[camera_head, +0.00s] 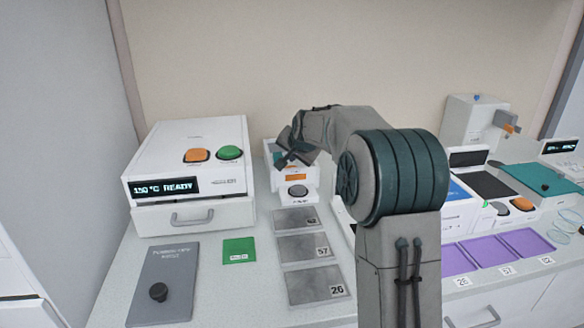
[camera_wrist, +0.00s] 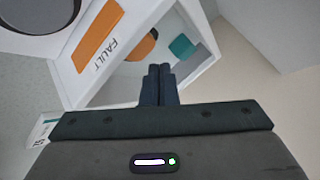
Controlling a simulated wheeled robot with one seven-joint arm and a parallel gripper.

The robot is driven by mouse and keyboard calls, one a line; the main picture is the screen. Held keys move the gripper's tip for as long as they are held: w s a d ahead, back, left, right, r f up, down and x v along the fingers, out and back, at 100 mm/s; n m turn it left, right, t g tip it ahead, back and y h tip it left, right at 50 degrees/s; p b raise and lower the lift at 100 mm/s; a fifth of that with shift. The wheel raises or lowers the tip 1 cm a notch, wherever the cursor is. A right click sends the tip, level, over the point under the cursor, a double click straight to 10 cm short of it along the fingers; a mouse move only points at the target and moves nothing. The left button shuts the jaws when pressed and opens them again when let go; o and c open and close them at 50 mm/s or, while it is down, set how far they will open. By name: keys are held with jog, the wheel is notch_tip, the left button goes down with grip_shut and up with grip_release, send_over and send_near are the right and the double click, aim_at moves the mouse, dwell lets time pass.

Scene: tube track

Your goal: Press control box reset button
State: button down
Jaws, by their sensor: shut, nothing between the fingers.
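A small white box (camera_head: 279,185) with an orange label stands at the back of the counter, right of the large white machine; I take it as the control box. In the wrist view, its white rim (camera_wrist: 80,88) and orange FAULT label (camera_wrist: 97,35) are close. Its top holds a round orange part (camera_wrist: 145,45) and a teal part (camera_wrist: 182,48); I cannot tell which is the reset button. My gripper (camera_wrist: 160,68) is shut and empty, with its fingertips just over the box top near these parts. Contact cannot be told. My arm partly hides the box in the head view.
The large white machine (camera_head: 160,160) reads 150 °C READY and has orange and green buttons. Grey numbered plates (camera_head: 303,247), a green card (camera_head: 238,251) and a dark panel with a knob (camera_head: 165,280) lie in front. Purple trays (camera_head: 485,255) are at right.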

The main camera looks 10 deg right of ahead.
jog(key=shift+r+p, duration=1.3)
jog(key=shift+r, duration=0.8)
jog(key=shift+s+r, duration=0.1)
jog(key=s+f+n+g+h+p, duration=0.1)
jog(key=s+n+g+p, duration=0.5)
jog(key=s, duration=3.8)
jog(key=shift+n+p, duration=0.65)
jog(key=shift+n, duration=0.15)
